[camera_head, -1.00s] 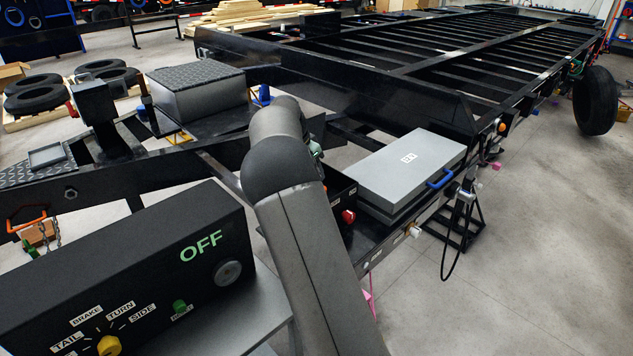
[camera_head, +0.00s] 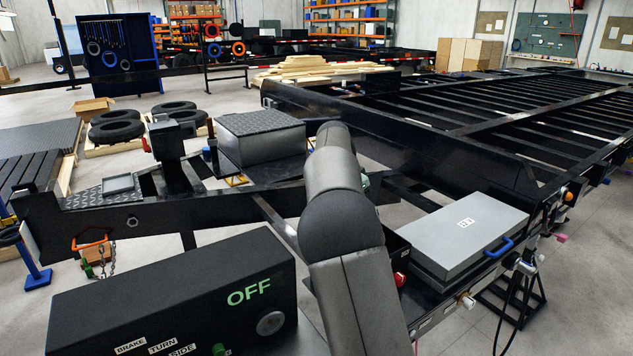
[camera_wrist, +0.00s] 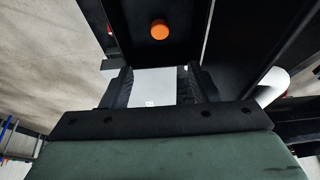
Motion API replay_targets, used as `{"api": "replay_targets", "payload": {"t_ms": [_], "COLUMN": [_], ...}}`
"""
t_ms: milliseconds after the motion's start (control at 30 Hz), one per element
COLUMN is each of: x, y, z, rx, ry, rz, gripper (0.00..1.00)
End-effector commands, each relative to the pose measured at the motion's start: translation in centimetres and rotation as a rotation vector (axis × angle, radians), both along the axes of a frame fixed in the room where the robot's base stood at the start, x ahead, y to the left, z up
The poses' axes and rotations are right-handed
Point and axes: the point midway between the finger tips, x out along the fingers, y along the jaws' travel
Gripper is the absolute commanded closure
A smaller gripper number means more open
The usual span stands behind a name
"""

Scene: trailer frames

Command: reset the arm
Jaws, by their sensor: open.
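My gripper (camera_wrist: 158,90) shows in the wrist view. Its two black fingers stand apart with a gap between them, and I see nothing held. Through the gap a light grey surface with a small white label (camera_wrist: 150,103) shows beyond the fingers. A black panel with an orange round part (camera_wrist: 159,29) lies ahead of them. In the head view my grey arm reaches up the middle, and its end is hidden from that camera.
A black trailer frame (camera_head: 400,150) fills the right and back. A grey case with a blue handle (camera_head: 468,232) lies on it, right of my arm. A black control box reading OFF (camera_head: 180,290) stands at front left. Tyres (camera_head: 117,132) and stacked lumber (camera_head: 315,68) lie behind.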

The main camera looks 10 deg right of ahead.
Motion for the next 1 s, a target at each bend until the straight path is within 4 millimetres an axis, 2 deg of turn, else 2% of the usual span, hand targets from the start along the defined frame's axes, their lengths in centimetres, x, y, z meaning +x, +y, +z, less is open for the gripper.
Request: {"api": "replay_targets", "payload": {"t_ms": [133,233,367,467,600,700,833,900,1000], "x": [-1.3,-4.5,-11.5,-17.6,-26.9,-32.9,-38.5,-40.3,-41.5], "y": [0.0,0.6,3.1,6.1,10.2,12.3,13.7,14.0,14.2], "z": [0.3,0.5,0.5,0.0,-1.4,-3.0,-5.0,-5.7,-6.4], "rx": [0.028,0.09,0.195,0.252,0.281,0.273,0.25,0.238,0.23], "ry": [0.016,0.05,0.112,0.152,0.204,0.243,0.285,0.299,0.312], "rz": [0.029,0.109,0.32,0.52,0.812,0.993,1.157,1.209,1.248], "gripper": [0.45,0.45,0.45,0.45,0.45,0.45,0.45,0.45,0.45]}}
